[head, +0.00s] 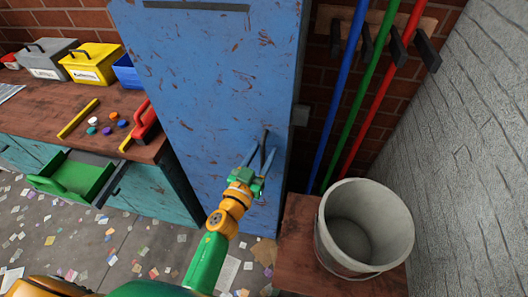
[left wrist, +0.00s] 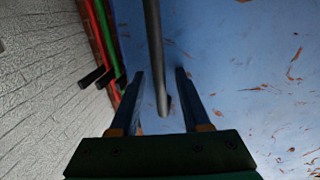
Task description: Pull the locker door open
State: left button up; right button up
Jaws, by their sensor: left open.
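The blue, rust-flecked locker door (head: 215,80) stands upright in the middle of the head view and looks closed. Its dark bar handle (head: 264,140) is on the right side of the door. My left gripper (head: 262,153) is open at the handle, with one finger on each side of it. In the left wrist view the grey handle bar (left wrist: 154,50) runs down between the two open fingers (left wrist: 160,75). A gap shows on both sides of the bar, so the fingers look apart from it. The blue door face (left wrist: 240,60) lies behind. My right gripper is not in view.
At left, a wooden workbench (head: 35,125) holds toolboxes and small coloured pieces; its green drawer (head: 85,180) is open. At right, a grey bucket (head: 365,235) stands on a wooden stand (head: 300,245). Blue, green and red poles (head: 357,95) hang behind. Paper scraps litter the floor.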

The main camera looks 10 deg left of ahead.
pick_arm(q)
jog(key=shift+s, duration=0.15)
grip_shut()
dwell(1.2)
